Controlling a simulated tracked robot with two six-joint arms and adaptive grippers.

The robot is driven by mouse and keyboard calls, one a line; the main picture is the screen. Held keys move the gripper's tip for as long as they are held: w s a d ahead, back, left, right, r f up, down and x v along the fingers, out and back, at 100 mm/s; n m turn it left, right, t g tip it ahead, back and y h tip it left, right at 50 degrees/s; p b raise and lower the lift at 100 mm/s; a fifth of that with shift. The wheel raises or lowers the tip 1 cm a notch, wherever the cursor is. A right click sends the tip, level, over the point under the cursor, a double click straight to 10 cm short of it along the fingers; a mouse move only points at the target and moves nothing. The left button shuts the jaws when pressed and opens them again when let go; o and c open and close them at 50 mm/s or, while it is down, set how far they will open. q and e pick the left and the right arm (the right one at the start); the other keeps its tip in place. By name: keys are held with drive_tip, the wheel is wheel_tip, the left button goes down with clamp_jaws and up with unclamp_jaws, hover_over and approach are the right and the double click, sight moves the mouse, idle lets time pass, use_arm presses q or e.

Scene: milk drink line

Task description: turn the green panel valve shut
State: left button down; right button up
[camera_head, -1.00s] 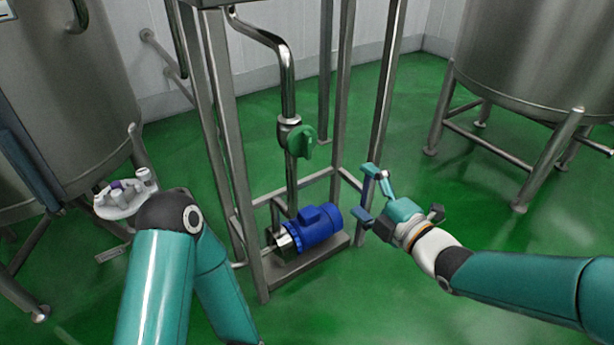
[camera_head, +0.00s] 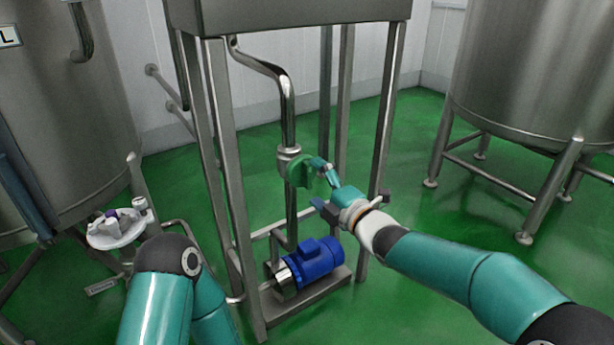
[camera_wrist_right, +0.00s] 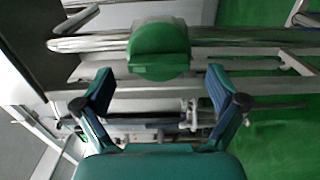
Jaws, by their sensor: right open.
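The green panel valve (camera_head: 300,171) is a rounded green handle on the vertical steel pipe inside the frame. In the right wrist view the green valve (camera_wrist_right: 159,50) lies just beyond the fingertips, centred between them. My right gripper (camera_head: 318,181) is at the valve's right side in the head view. Its two fingers (camera_wrist_right: 160,92) are spread with nothing between them. I cannot tell from the head view whether a finger touches the handle.
The steel frame's posts (camera_head: 382,120) stand around the pipe (camera_head: 291,110). A blue pump motor (camera_head: 318,258) sits low below the valve. Steel tanks stand at left (camera_head: 60,110) and right (camera_head: 540,70). A white round plate with fittings (camera_head: 118,232) is at the left.

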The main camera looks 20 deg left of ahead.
sight(310, 178)
drive_tip(key=shift+x, duration=1.8)
drive_tip(key=shift+a, duration=0.1)
drive_tip(key=c, duration=1)
